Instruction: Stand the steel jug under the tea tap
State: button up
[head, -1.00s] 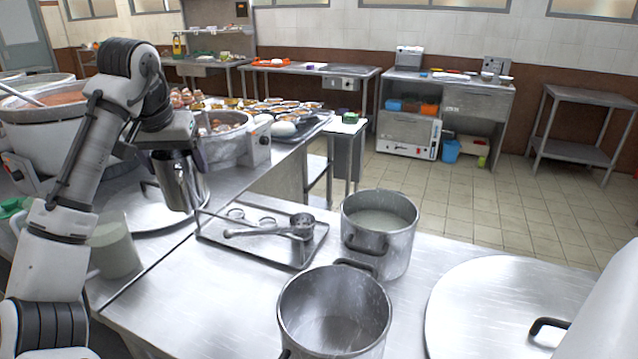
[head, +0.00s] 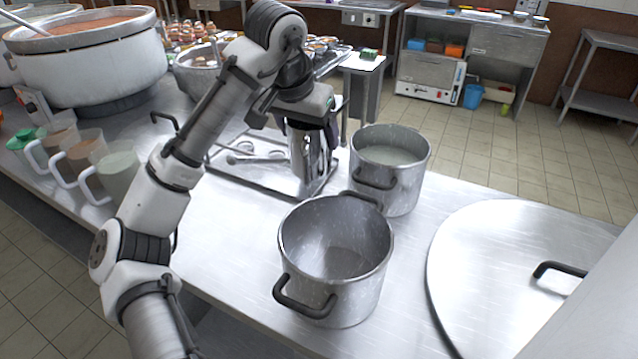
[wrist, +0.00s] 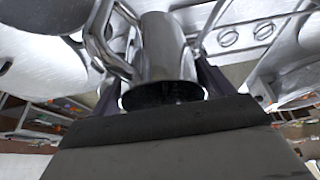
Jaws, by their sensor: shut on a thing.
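My gripper (head: 310,122) is shut on the steel jug (head: 306,160), a shiny, tall cylinder. In the head view the jug hangs about upright below my gripper, in front of the right part of the steel tray. I cannot tell whether its base touches the tray. In the wrist view the jug (wrist: 163,50) stands between the two dark fingers (wrist: 165,85), with its dark round opening towards the camera and its handle at the left. I cannot make out a tea tap in either view.
The steel tray (head: 226,171) holds a ladle (head: 250,158). An empty pot (head: 336,262) and a pot of pale liquid (head: 390,170) stand close to its right and front. Several plastic jugs (head: 118,176) stand at left, near a large vat (head: 90,70). A big lid (head: 500,260) lies at right.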

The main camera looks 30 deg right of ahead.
aim_at(296, 158)
notch_tip(296, 158, down, 14)
jog(key=shift+f, duration=0.2)
dwell(0.4)
jog(key=o, duration=0.6)
jog(key=shift+f, duration=0.2)
jog(key=shift+o, duration=1.1)
jog(key=shift+r, duration=0.1)
jog(key=shift+r+p, duration=0.15)
jog(key=shift+p, duration=0.15)
jog(key=b+v, duration=0.1)
jog(key=v, duration=1.1)
